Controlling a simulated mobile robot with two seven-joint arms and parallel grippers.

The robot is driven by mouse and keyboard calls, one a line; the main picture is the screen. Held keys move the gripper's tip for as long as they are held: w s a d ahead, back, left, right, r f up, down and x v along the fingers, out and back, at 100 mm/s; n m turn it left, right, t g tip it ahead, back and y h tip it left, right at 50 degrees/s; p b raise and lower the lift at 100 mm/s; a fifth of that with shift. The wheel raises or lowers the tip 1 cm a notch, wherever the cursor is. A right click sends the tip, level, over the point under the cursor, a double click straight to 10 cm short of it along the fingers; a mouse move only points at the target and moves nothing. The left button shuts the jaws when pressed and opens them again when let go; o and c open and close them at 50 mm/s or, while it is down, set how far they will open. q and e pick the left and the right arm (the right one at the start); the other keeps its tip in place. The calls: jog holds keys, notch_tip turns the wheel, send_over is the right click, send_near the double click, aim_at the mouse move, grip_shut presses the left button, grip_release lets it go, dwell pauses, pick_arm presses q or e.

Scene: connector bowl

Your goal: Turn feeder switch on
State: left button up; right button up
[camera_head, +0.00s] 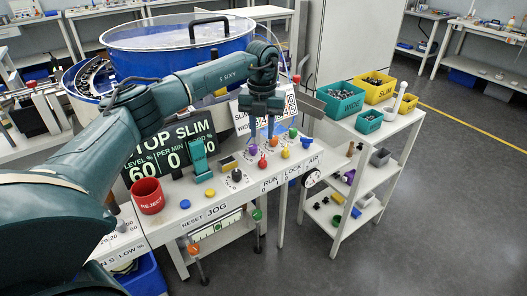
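My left gripper (262,134) hangs over the back part of the white control panel (215,194), pointing down. Its two fingers look apart with nothing between them. Just below are a purple knob (253,149) and a red knob (262,161). The panel's front edge reads RESET, JOG, RUN, LOCK and AIR with 0 and 1 marks. I cannot tell which control is the feeder switch. My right gripper is not in view.
A red REJECT cup (148,196) and an upright teal part (201,160) stand at the panel's left. The display (172,150) reads STOP SLIM. A blue bowl feeder (180,62) is behind. A shelf (376,140) with bins stands right; the floor beyond is clear.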

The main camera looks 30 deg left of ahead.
aim_at(262, 158)
pick_arm(q)
notch_tip(262, 158, down, 8)
jog(key=shift+f+p, duration=0.25)
jog(key=shift+p, duration=0.1)
grip_shut()
